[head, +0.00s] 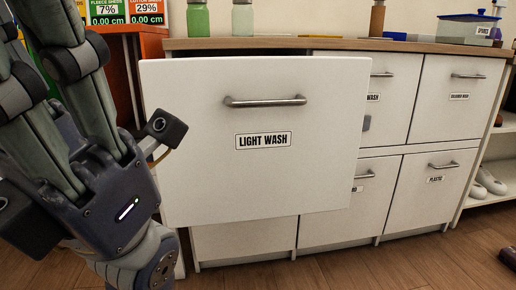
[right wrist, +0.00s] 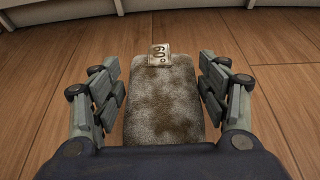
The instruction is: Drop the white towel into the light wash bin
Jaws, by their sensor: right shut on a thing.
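The light wash bin (head: 262,178) is a white drawer with a metal handle and a "LIGHT WASH" label, pulled out from the cabinet in the head view. Its inside is hidden behind the front panel. The towel (right wrist: 163,105) is whitish grey with brown stains and has a "60°" tag at its far end. My right gripper (right wrist: 158,78) is shut on the towel, with fingers along both its sides, above the wood floor. My left gripper (head: 58,80) is large at the left edge of the head view, fingers pointing up. Its fingertips are cut off, so its opening is unclear.
Other white drawers, including a plastic one (head: 432,200), are closed to the right. Bottles and a blue-lidded box (head: 468,30) stand on the wooden countertop (head: 290,44). An orange unit with percentage signs (head: 110,55) stands at the left.

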